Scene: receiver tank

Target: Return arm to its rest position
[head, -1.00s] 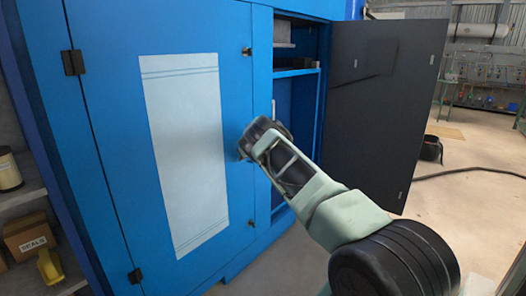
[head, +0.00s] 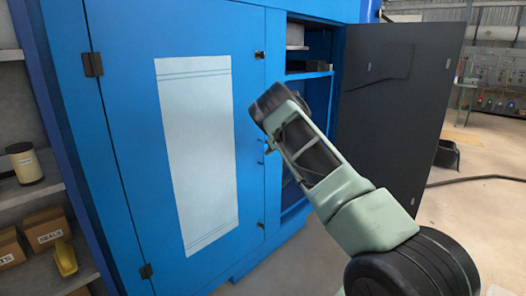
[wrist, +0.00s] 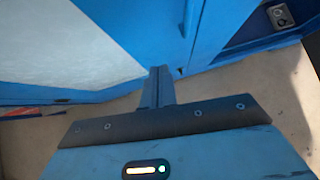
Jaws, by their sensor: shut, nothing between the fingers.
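My gripper (wrist: 158,88) shows in the wrist view, its narrow fingers together with nothing between them. It points toward the lower front of the blue cabinet (wrist: 135,25) and the floor, apart from both as far as I can see. In the head view my arm reaches up and left from the lower right, bent, with its wrist in front of the cabinet (head: 130,130). The fingers are hidden there behind the wrist.
The cabinet's left door with a pale panel (head: 197,155) is shut. Its dark right door (head: 400,110) stands open, close beside my forearm. A shelf at left holds a cylinder (head: 24,163), boxes (head: 47,230) and a yellow item (head: 65,258).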

